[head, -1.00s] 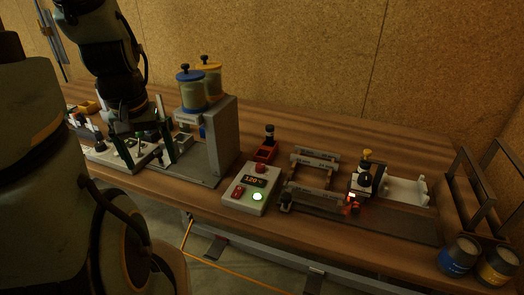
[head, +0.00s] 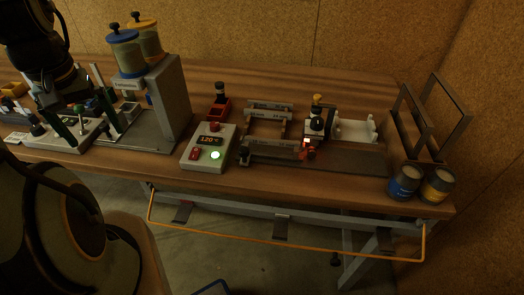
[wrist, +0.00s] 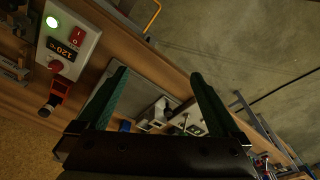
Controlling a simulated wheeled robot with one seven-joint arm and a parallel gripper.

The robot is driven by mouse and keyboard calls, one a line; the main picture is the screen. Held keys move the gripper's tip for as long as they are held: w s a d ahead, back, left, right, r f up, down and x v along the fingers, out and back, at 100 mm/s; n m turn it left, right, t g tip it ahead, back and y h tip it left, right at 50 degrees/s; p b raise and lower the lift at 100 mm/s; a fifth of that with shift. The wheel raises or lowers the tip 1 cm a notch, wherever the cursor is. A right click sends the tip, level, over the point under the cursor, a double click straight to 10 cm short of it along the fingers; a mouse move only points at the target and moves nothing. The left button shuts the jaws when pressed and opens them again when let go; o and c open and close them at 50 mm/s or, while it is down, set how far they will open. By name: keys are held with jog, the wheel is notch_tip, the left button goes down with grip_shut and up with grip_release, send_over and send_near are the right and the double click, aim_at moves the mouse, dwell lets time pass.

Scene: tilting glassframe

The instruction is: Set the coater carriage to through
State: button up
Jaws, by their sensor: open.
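What looks like the coater carriage (head: 317,123) is a dark and pale block with a yellow-topped knob. It sits at the right end of the grey gauge frame (head: 268,147), over a dark bed strip, with a small red-lit part at its front. A white cradle (head: 355,130) lies just right of it. My gripper (head: 86,130) has green fingers, spread open and empty, at the far left of the bench, well away from the carriage. In the wrist view my gripper (wrist: 158,75) points across the bench; the carriage is not seen there.
A control box (head: 209,148) with a lit green button and a display reading 120 stands left of the coater. A grey dispenser tower (head: 170,100) with two jars stands between my gripper and it. Two cans (head: 404,182) and a dark rack (head: 420,120) stand at the right.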

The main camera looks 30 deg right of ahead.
jog(key=shift+c, duration=0.2)
jog(key=shift+w+d+f, duration=0.1)
jog(key=shift+d, duration=0.25)
jog(key=shift+c, duration=0.9)
jog(key=d+m, duration=0.1)
jog(key=w+d+m+b, duration=0.1)
jog(key=d, duration=0.1)
jog(key=d+f+m+g+b, duration=0.1)
jog(key=d, duration=0.1)
jog(key=shift+w+d, duration=0.15)
jog(key=shift+d, duration=0.1)
jog(key=c, duration=0.3)
jog(key=d+m, duration=0.1)
jog(key=d, duration=0.2)
jog(key=d+f+m+g+y+b, duration=0.1)
jog(key=d+m, duration=0.1)
jog(key=d, duration=0.2)
jog(key=d+m+b, duration=0.1)
jog(key=d+m, duration=0.1)
jog(key=d, duration=0.2)
jog(key=shift+s+f+y, duration=0.25)
jog(key=shift+f+y, duration=0.05)
jog(key=shift+c, duration=0.3)
jog(key=m+y+b, duration=0.3)
jog(key=m, duration=0.5)
send_near(244, 149)
jog(key=p+x, duration=0.1)
jog(key=x, duration=0.7)
jog(key=shift+a+f, duration=0.1)
jog(key=shift+f, duration=0.3)
